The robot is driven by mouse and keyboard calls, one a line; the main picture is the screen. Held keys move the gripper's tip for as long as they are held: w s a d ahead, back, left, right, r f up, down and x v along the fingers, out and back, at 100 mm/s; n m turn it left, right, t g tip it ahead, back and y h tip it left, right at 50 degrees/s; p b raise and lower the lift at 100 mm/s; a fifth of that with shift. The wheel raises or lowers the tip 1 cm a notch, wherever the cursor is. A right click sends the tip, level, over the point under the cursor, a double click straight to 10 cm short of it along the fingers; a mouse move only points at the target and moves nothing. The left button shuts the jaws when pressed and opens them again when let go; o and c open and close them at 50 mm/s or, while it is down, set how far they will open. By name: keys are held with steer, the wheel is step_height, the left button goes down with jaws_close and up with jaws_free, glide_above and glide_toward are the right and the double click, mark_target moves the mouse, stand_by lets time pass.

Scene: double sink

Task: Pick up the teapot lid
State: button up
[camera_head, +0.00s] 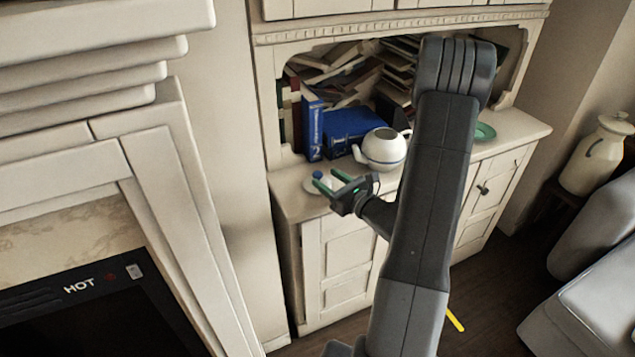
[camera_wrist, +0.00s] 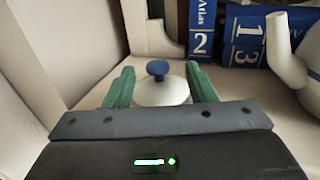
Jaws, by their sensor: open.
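The teapot lid is white with a blue knob and lies on the cabinet counter, at the left end in the head view (camera_head: 316,186). In the wrist view the lid (camera_wrist: 162,92) shows between the two green fingers, its lower part hidden by my gripper's body. My gripper (camera_head: 325,180) is open, with its fingers at the lid; it also shows in the wrist view (camera_wrist: 160,82). I cannot tell whether the fingers touch the lid. The white teapot (camera_head: 384,150) stands without a lid to the right of my gripper, its spout showing in the wrist view (camera_wrist: 286,55).
Blue books (camera_head: 345,130) stand close behind the lid and teapot, with a heap of books (camera_head: 345,65) in the alcove. A side panel (camera_wrist: 55,50) rises at the left. A green dish (camera_head: 484,132) sits on the counter (camera_head: 515,128) at the right.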

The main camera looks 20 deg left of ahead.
mark_target(321, 176)
steer(key=x, duration=0.4)
steer(key=shift+a+f+p, duration=0.1)
steer(key=shift+a+p, duration=0.2)
steer(key=shift+a, duration=0.1)
steer(key=c, duration=1)
steer(key=shift+c, duration=0.3)
